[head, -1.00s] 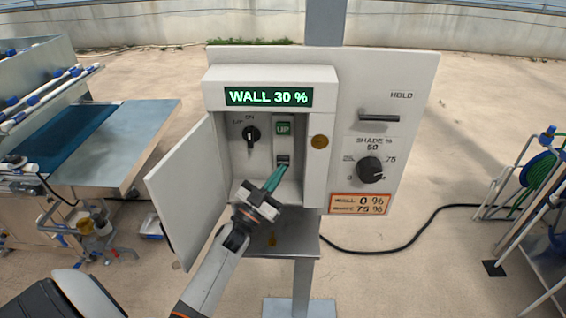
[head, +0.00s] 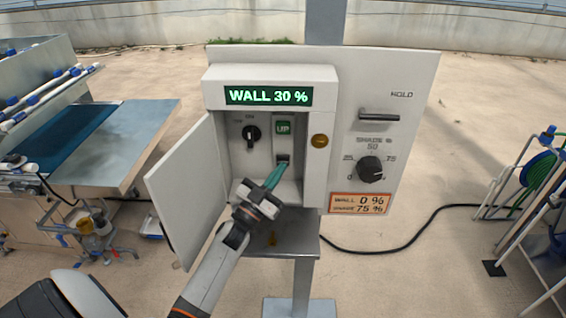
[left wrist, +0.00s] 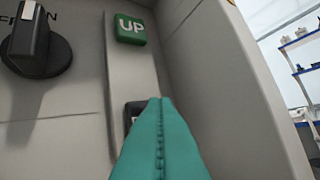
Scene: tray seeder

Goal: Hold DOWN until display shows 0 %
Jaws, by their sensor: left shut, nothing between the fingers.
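The display (head: 268,96) on the control box reads WALL 30 %. Inside the open box, the green UP button (head: 283,128) sits above a dark button (head: 284,158), whose label is mostly hidden by my gripper. My left gripper (head: 279,169) is shut and empty, with its teal fingertips at the dark button. In the left wrist view the fingertips (left wrist: 158,104) overlap the dark button (left wrist: 133,112); I cannot tell whether they touch or press it. The UP button (left wrist: 130,28) is clear above them. My right gripper is not in view.
A rotary knob (head: 251,134) is left of the buttons. The box door (head: 186,190) stands open at left. A shade dial (head: 370,169), a handle (head: 379,117) and an orange label (head: 359,204) reading WALL 0 %, SHADE 75 % are at right. An amber lamp (head: 319,141) is on the box's right side.

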